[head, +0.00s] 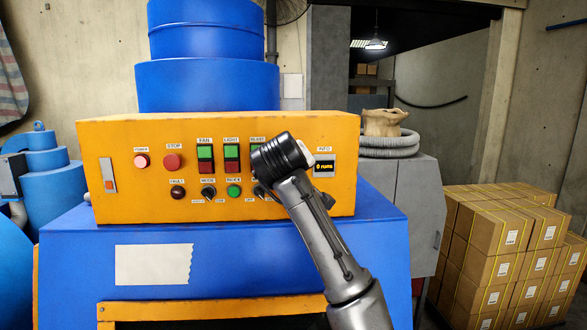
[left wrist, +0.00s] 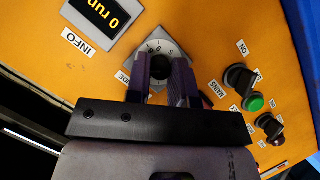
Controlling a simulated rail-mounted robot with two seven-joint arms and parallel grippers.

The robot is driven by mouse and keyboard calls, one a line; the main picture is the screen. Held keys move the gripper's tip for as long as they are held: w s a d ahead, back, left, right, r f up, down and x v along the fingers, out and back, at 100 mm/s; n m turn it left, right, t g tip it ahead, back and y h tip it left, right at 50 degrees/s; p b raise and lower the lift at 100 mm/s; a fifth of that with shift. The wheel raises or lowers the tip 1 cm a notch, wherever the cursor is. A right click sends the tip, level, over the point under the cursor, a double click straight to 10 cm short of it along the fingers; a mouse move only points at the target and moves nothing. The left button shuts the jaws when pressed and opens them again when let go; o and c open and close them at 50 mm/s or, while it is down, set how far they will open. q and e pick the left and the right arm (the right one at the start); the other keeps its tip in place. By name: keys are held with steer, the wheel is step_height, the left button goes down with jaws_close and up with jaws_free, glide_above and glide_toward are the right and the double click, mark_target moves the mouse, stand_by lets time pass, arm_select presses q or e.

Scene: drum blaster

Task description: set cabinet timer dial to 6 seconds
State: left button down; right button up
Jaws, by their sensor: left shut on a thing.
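The orange control cabinet (head: 120,205) fills the middle of the head view. In the left wrist view, the timer dial (left wrist: 163,46) has a pale numbered plate, with digits near 5 and 6 partly readable. My left gripper (left wrist: 160,72) is shut on the dial's dark knob, one finger on each side. The fingers cover part of the plate, and I cannot read the exact setting. In the head view my wrist (head: 280,155) hides the dial and the fingertips. My right gripper is in neither view.
Several switches and buttons, including a green button (head: 234,191) and a mode knob (head: 208,192), lie left of my wrist. Cardboard boxes (head: 500,240) are stacked at the right.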

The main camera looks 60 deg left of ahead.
arm_select(q)
steer(key=c, duration=1)
jaws_free()
steer(key=b+v, duration=0.4)
steer(key=v, duration=0.9)
steer(key=shift+s+d, duration=0.25)
steer(key=shift+d, duration=0.1)
steer(key=shift+r, duration=0.1)
